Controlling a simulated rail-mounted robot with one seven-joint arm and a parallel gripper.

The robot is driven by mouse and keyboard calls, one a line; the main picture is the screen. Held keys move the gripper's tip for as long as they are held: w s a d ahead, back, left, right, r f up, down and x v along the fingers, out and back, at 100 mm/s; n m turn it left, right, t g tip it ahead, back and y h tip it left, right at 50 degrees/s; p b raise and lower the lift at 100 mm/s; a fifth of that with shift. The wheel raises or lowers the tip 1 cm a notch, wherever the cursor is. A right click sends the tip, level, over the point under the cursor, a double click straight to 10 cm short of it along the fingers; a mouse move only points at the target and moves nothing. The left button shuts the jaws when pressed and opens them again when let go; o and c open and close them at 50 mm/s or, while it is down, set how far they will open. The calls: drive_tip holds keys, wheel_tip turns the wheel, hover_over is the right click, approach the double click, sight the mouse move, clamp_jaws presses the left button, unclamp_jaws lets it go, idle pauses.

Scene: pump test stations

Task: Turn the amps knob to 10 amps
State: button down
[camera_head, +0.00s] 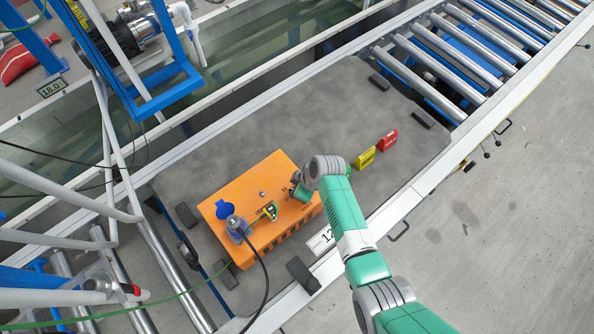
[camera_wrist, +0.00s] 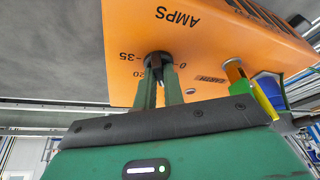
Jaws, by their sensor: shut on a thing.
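The orange box (camera_head: 240,190) lies on a grey mat, with my gripper (camera_head: 303,190) at its right end. In the wrist view the box face (camera_wrist: 215,45) shows upside down, with the word AMPS and dial marks that include 0, 20 and 35. The black amps knob (camera_wrist: 157,58) sits among these marks. My gripper (camera_wrist: 159,76) is shut on the knob, with one finger on either side. The fingers cover much of the knob and part of the dial, so its pointer and the 10 mark cannot be made out.
A blue-capped connector (camera_head: 225,209) with a black cable stands on the box's left end. A yellow-green part (camera_head: 270,210) is between it and my gripper; it also shows in the wrist view (camera_wrist: 250,92). Yellow (camera_head: 365,157) and red (camera_head: 388,140) blocks stand on the mat (camera_head: 325,105).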

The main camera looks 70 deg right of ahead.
drive_tip(key=shift+r, duration=0.1)
drive_tip(key=c, duration=1.5)
unclamp_jaws()
drive_tip(key=p+v, duration=0.2)
drive_tip(key=v, duration=0.5)
drive_tip(key=shift+s+r, duration=0.2)
drive_tip(key=shift+r, duration=0.15)
